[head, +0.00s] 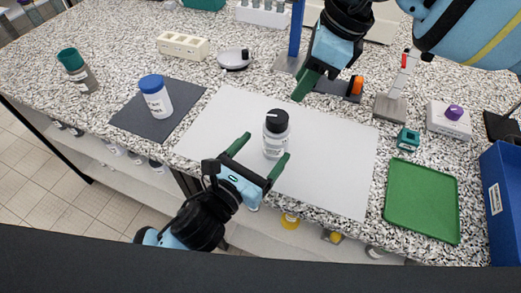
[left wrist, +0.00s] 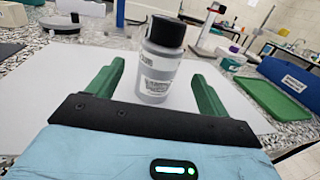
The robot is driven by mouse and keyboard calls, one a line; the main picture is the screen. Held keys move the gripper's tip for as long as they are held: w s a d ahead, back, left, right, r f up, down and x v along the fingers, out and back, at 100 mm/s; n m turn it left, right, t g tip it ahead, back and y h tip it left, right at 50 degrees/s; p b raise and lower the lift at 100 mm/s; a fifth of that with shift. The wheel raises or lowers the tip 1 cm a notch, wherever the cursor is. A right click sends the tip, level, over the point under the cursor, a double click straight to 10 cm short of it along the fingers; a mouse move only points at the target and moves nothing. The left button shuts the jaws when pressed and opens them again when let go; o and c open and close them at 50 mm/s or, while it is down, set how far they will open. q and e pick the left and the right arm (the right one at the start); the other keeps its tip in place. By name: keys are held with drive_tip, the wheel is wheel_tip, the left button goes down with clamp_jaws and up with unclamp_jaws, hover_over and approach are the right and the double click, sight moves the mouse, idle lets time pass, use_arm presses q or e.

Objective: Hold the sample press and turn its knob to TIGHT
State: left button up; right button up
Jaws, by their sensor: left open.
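The sample press appears to be the grey labelled cylinder (head: 275,146) with a black knob (head: 276,120) on top. It stands upright on the white mat (head: 340,165). The knob has a white mark; I cannot read its setting. My left gripper (head: 260,151) is open in front of the press, with one green finger towards each side. In the left wrist view the press (left wrist: 156,78) shows between the spread fingers (left wrist: 157,75), with no clear contact. My right gripper (head: 306,86) is above and behind the press, pointing down; only one green finger shows clearly.
At right are a green tray (head: 422,200), a blue bin (head: 500,205) and a purple-knobbed box (head: 452,118). The white mat around the press is clear.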

sight(280, 129)
use_arm(q)
drive_tip(key=shift+x, duration=3.9)
